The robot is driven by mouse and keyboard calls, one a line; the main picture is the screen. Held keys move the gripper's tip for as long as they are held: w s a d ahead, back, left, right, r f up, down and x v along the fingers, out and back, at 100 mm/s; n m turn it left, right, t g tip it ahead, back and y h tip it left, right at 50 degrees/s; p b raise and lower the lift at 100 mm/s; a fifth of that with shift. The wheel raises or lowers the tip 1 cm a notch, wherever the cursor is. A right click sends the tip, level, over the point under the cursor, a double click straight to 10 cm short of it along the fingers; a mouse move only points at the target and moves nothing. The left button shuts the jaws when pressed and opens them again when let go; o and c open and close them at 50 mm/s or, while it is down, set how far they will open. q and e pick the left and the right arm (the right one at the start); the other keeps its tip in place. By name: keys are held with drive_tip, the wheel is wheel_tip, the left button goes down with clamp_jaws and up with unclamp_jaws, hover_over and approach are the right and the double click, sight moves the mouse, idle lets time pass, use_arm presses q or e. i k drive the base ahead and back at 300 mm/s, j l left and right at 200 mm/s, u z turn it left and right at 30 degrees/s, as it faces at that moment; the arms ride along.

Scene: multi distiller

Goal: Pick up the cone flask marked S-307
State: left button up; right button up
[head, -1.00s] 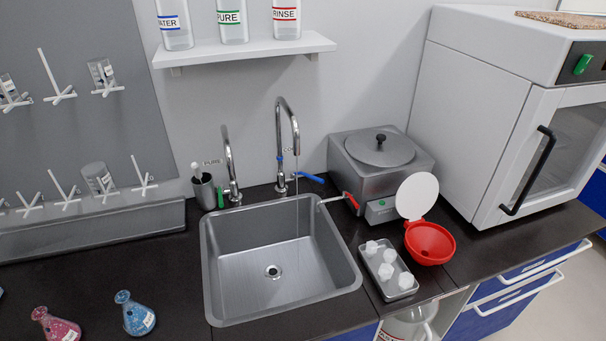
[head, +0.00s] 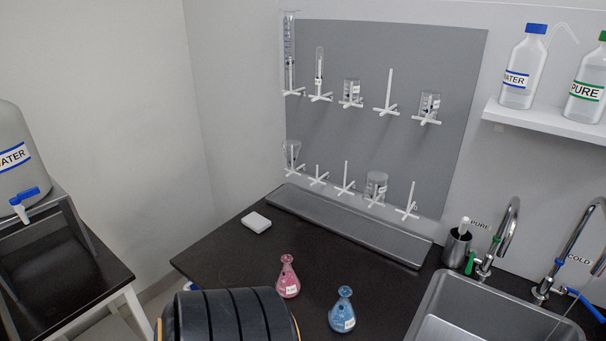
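Two cone flasks stand on the dark counter in the head view. One flask holds pink liquid (head: 288,278) and the other holds blue liquid (head: 343,311), to its right and nearer to me. Each has a small white label, but the print is too small to read, so I cannot tell which is S-307. Neither of my grippers shows in the view. A black ribbed rounded shape at the bottom, probably a part of me, stands in front of the counter left of the pink flask.
A drying rack (head: 420,60) with pegs and glassware hangs above a drip tray (head: 350,228). A white block (head: 257,222) lies on the counter. The sink (head: 470,310) is at right. A water tank (head: 12,165) stands on a separate table at left. Counter around the flasks is clear.

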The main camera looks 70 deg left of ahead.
sight(288, 284)
drive_tip(key=u, duration=2.3)
